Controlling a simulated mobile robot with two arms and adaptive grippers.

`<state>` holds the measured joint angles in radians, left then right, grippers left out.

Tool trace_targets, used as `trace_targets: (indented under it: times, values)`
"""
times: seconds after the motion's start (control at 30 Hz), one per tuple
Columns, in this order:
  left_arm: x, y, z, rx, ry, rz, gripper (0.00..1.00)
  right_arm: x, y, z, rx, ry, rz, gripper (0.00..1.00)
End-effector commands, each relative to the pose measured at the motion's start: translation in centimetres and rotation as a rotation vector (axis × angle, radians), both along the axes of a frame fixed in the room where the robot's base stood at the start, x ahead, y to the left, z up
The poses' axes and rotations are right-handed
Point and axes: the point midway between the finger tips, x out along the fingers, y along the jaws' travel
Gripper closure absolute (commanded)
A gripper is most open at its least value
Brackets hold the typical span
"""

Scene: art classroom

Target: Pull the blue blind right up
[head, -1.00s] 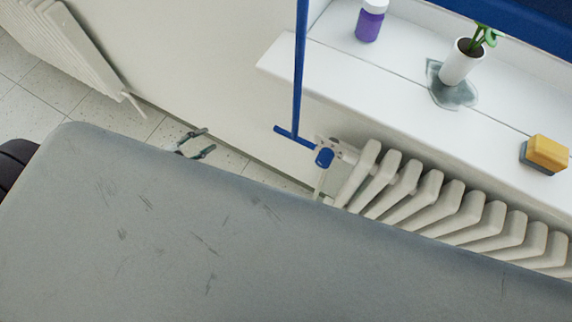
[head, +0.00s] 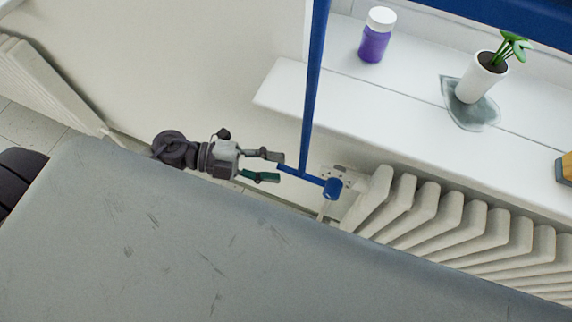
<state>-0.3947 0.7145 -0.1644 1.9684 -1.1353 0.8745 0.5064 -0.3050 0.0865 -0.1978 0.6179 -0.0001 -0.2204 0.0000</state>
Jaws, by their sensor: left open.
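The blue blind (head: 520,14) shows only as a strip at the top right. A long blue pull (head: 313,90) hangs down at the window's left side, with a blue crossbar handle (head: 308,178) and a rounded knob at its right end. My left gripper (head: 278,167) is open, its two fingers pointing right, at the left end of the crossbar. That end appears between or very close to the fingertips; I cannot tell if they touch. My right gripper is not in view.
A white sill (head: 420,100) holds a purple jar (head: 376,42), a potted plant (head: 478,80) by a grey puddle, and a sponge (head: 566,168) at the edge. A white radiator (head: 460,225) stands below. A scuffed grey surface (head: 170,240) fills the foreground.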

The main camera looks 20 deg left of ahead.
Motion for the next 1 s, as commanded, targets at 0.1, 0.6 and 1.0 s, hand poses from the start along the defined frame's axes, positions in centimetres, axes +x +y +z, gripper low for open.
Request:
trace_targets:
  times: [0.1,0.6,1.0]
  values:
    - [0.6,-1.7,-0.2,-0.003,-0.001,0.001,0.59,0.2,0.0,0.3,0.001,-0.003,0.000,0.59]
    - [1.0,-3.1,-0.7,-0.001,0.001,0.001,0.60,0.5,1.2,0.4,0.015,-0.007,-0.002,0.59]
    - [0.9,-3.1,-0.7,-0.001,0.001,-0.001,1.00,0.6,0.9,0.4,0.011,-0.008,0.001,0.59]
